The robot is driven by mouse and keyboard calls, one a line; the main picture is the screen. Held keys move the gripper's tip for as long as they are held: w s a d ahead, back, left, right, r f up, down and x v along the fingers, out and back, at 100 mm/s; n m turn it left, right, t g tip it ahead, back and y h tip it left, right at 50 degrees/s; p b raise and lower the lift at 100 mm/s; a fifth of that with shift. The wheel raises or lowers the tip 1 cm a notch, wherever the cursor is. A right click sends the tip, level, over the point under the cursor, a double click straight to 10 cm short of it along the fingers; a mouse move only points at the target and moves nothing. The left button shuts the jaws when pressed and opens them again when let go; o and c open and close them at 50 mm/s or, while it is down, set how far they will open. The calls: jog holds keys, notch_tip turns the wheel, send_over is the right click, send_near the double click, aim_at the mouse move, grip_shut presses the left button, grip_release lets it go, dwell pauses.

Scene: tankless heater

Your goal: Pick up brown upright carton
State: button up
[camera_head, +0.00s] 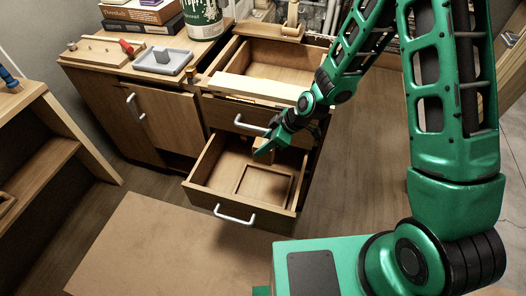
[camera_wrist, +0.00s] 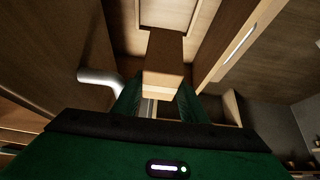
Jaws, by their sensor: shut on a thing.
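The brown upright carton (camera_wrist: 163,65) is a plain box that shows between my gripper's fingers in the wrist view. My gripper (camera_wrist: 160,100) is shut on its near end. I cannot tell whether the carton touches the drawer floor.
Another drawer (camera_head: 240,86) is open just above, its handle (camera_head: 252,126) close to my gripper. A square wooden frame (camera_head: 240,186) lies in the lower drawer. A grey tray (camera_head: 163,60), books (camera_head: 144,10) and a can (camera_head: 204,18) stand on the counter.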

jog(key=shift+r, duration=3.75)
